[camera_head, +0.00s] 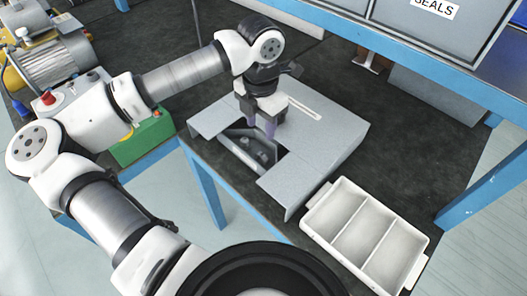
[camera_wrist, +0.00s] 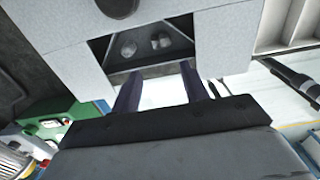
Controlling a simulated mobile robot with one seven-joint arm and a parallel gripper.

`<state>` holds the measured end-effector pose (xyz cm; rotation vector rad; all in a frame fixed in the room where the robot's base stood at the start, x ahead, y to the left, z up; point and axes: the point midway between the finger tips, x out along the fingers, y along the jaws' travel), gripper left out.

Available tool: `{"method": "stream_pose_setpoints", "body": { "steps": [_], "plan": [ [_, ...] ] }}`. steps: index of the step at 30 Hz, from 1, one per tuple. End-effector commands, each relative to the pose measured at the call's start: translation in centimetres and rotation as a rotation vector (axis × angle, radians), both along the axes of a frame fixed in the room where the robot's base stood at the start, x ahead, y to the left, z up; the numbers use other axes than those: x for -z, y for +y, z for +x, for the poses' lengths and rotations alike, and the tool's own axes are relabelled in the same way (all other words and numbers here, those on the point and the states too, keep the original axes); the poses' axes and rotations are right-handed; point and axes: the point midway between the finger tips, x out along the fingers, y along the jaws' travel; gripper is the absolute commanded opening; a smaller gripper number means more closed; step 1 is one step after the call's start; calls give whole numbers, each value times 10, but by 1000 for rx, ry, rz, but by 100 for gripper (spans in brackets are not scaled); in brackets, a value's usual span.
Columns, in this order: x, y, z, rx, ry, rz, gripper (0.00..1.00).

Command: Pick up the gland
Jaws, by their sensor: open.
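A grey box-like housing (camera_head: 325,130) stands on the dark bench, with a cut-out opening at its front left. Small grey rounded parts (camera_head: 258,150) sit inside the opening; in the wrist view two show, one on the left (camera_wrist: 128,46) and one on the right (camera_wrist: 161,41). I cannot tell which of them is the gland. My gripper (camera_head: 262,127) points down at the opening, its purple fingers partly hiding the inside. In the wrist view my gripper (camera_wrist: 160,80) is open, with nothing seen between the fingers; the parts lie beyond the tips.
An empty white tray (camera_head: 346,220) with three compartments stands right of the housing near the bench edge. A green box with a red button (camera_head: 140,140) and a motor (camera_head: 50,65) are at left. A blue shelf with a "SEALS" bin (camera_head: 430,25) overhangs the back right.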

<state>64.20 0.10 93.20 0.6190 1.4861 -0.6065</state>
Motion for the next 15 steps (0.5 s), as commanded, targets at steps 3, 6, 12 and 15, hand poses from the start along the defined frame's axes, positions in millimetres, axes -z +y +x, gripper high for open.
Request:
{"method": "stream_pose_setpoints", "body": {
  "steps": [3,6,12,15],
  "plan": [
    [23,-1,-1,2,4,-7,45],
    [43,-2,-2,3,4,-7,45],
    [67,-2,-1,3,1,-7,45],
    [71,-2,-1,3,2,-8,45]
  ]
}}
